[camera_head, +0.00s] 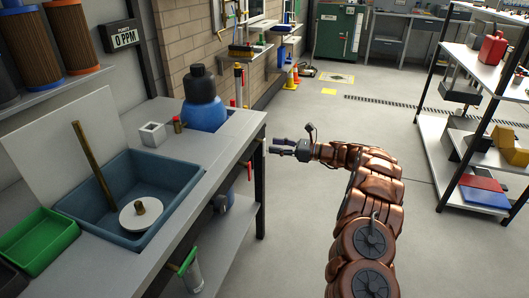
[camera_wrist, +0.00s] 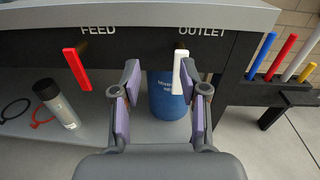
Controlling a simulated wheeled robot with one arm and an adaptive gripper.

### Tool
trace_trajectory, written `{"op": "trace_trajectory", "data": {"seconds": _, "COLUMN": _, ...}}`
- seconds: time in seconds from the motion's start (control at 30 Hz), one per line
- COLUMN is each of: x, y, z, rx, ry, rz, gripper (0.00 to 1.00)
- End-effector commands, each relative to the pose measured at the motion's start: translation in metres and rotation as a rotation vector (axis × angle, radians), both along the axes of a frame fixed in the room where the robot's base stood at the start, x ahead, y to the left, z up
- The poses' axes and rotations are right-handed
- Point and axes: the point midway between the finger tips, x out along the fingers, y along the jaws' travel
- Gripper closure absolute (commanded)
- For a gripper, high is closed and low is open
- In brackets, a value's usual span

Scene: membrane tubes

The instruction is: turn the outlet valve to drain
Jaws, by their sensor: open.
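The outlet valve's white lever (camera_wrist: 179,72) hangs nearly straight down from the dark bench front under the word OUTLET in the wrist view. My gripper (camera_wrist: 163,92) is open, its purple-padded fingers on either side of the lever in the picture, the lever closer to the right finger. I cannot tell whether either finger touches it. The feed valve's red lever (camera_wrist: 77,70) hangs to the left, slightly tilted, under the word FEED. In the head view my gripper (camera_head: 272,147) is beside the bench's right edge.
A blue container (camera_wrist: 167,100) stands behind the outlet lever, its label partly covered. Several coloured handles (camera_wrist: 283,58) stand at the right. The floor (camera_head: 310,210) right of the bench is clear.

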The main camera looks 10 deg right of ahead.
Motion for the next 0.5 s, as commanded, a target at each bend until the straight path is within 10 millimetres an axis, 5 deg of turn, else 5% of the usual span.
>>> {"op": "trace_trajectory", "data": {"seconds": 0.1, "x": 0.007, "y": -0.018, "z": -0.023, "rx": 0.027, "ry": 0.019, "rz": -0.035, "gripper": 0.56}}
{"op": "trace_trajectory", "data": {"seconds": 0.23, "x": 0.011, "y": -0.027, "z": -0.028, "rx": 0.042, "ry": 0.025, "rz": -0.053, "gripper": 0.56}}
{"op": "trace_trajectory", "data": {"seconds": 0.5, "x": 0.018, "y": -0.017, "z": -0.028, "rx": 0.045, "ry": 0.025, "rz": -0.057, "gripper": 0.56}}
